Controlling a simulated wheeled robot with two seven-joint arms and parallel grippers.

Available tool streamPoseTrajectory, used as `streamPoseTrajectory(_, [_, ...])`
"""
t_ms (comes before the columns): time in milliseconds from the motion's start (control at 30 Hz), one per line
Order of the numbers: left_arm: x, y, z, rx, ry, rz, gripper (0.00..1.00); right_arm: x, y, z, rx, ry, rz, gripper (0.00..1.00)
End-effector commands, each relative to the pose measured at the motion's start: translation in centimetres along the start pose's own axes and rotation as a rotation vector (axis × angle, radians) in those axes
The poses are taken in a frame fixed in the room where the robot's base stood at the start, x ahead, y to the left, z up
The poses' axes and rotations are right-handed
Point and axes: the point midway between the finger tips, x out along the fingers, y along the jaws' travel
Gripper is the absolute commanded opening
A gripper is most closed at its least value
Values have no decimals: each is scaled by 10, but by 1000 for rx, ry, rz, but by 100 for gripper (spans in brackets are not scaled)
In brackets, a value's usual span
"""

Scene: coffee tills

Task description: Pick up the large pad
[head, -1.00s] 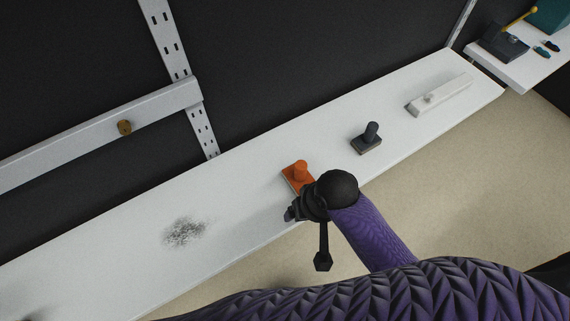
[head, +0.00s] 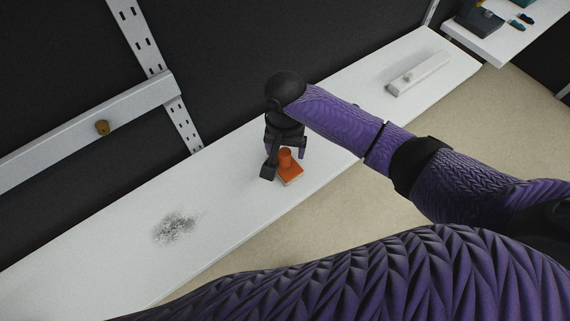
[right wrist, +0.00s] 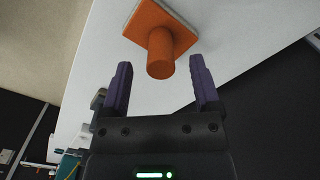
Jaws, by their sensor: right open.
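An orange pad with an upright round handle (head: 291,178) lies on the white shelf, close below my right gripper (head: 286,161). In the right wrist view the orange pad (right wrist: 181,22) is ahead of the right gripper (right wrist: 160,66), which is open. The end of the handle shows at the gap between the two purple fingers, and no grip on it shows. A long pale block with a small knob (head: 420,73) lies farther right on the shelf. I cannot tell by name which is the large pad. The left gripper is not in view.
The white shelf (head: 100,262) has a dark speckled patch (head: 175,228) left of the orange pad. Another white surface (head: 500,46) with small items is at top right. My right arm crosses the shelf.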

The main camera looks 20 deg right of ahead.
Motion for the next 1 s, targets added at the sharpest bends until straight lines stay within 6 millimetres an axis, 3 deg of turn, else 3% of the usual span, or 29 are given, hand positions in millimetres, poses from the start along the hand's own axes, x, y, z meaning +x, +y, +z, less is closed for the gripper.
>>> streamPoseTrajectory(100, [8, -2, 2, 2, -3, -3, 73, 20, 0, 0, -1, 0, 0, 79])
streamPoseTrajectory(333, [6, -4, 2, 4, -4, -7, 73, 21, 0, 0, -2, 1, -2, 79])
streamPoseTrajectory(700, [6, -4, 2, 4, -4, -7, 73, 21, 0, 0, -2, 1, -2, 3])
streamPoseTrajectory(1000, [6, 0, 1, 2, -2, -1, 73, 20, 0, 0, -2, 2, -2, 0])
